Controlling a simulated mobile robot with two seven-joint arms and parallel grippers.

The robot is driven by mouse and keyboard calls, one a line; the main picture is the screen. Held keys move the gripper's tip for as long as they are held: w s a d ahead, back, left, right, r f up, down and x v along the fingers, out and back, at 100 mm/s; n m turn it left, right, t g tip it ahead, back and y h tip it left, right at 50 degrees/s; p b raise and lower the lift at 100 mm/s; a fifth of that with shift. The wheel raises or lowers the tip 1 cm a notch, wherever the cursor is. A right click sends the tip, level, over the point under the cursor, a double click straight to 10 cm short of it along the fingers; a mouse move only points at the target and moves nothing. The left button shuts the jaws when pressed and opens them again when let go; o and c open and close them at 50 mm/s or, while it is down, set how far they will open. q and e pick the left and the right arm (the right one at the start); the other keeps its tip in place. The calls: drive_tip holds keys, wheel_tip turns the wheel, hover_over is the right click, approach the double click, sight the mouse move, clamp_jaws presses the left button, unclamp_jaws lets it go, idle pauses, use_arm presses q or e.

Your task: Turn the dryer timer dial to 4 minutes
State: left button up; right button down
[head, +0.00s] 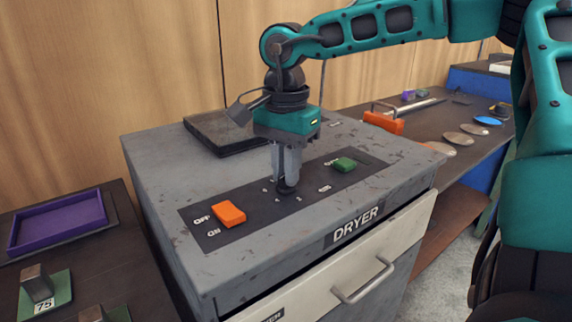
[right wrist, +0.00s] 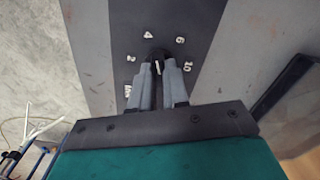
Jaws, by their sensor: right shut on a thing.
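The grey dryer (head: 160,165) has a dark control panel on top, with the black timer dial (head: 287,189) in its middle. My right gripper (head: 286,178) points down and is shut on the dial. In the right wrist view, its two grey fingers (right wrist: 159,78) sit on either side of the dial (right wrist: 156,57). My left gripper is out of view.
An orange OFF/ON switch (head: 229,214) and a green button (head: 344,164) flank the dial on the panel. A dark flat plate (head: 222,135) lies behind. A purple tray (head: 58,222) stands on the left bench; several discs lie on the right bench.

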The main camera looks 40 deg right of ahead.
drive_tip(key=shift+n, duration=0.9)
drive_tip(key=c, duration=1.1)
unclamp_jaws()
wheel_tip(320, 180, up, 13)
drive_tip(key=shift+p, duration=1.15)
drive_tip(key=shift+s, duration=0.1)
